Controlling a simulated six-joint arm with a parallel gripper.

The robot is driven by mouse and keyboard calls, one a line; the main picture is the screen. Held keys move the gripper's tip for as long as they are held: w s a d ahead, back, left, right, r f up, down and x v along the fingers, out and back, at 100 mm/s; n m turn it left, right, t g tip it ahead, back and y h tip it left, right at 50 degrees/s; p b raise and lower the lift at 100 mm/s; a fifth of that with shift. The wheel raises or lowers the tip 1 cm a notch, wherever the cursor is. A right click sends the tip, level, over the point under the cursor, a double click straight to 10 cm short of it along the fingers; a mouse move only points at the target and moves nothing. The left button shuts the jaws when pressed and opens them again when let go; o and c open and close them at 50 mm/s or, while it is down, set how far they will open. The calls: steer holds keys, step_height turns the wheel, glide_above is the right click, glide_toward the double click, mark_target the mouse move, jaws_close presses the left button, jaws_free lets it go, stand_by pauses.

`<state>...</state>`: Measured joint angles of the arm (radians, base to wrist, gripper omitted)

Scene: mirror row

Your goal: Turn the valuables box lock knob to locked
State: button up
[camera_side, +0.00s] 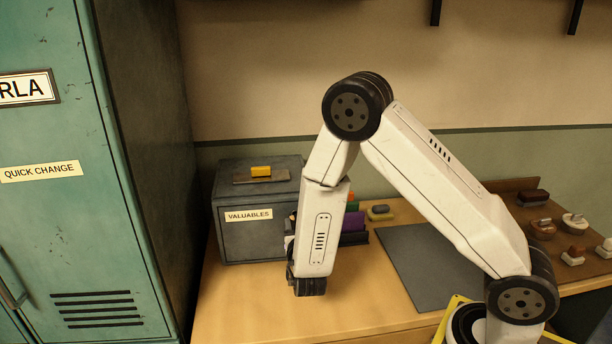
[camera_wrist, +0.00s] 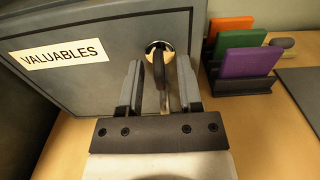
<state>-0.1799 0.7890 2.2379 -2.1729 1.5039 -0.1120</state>
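The grey valuables box (camera_side: 262,238) stands on the table beside the teal locker, its VALUABLES label facing out. In the wrist view the box front (camera_wrist: 110,80) fills the upper left. The lock knob (camera_wrist: 159,47) is on the right part of that front, with a brass-coloured round base and a dark lever pointing roughly downward in the picture. My gripper (camera_wrist: 160,66) is at the box front, its two fingers apart on either side of the lever. A gap shows between each finger and the lever. In the side view my arm hides the knob.
A rack with orange, green and purple cards (camera_wrist: 246,63) stands close to the right of the box. A yellow block (camera_side: 261,171) is on the box top. A dark grey mat (camera_side: 425,262) lies farther right. The teal locker (camera_side: 60,220) is at the left. The table front is clear.

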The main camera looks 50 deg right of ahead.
steer(key=shift+s+a, duration=0.1)
stand_by(0.3)
steer(key=v, duration=0.7)
steer(key=shift+s+a, duration=0.2)
stand_by(0.4)
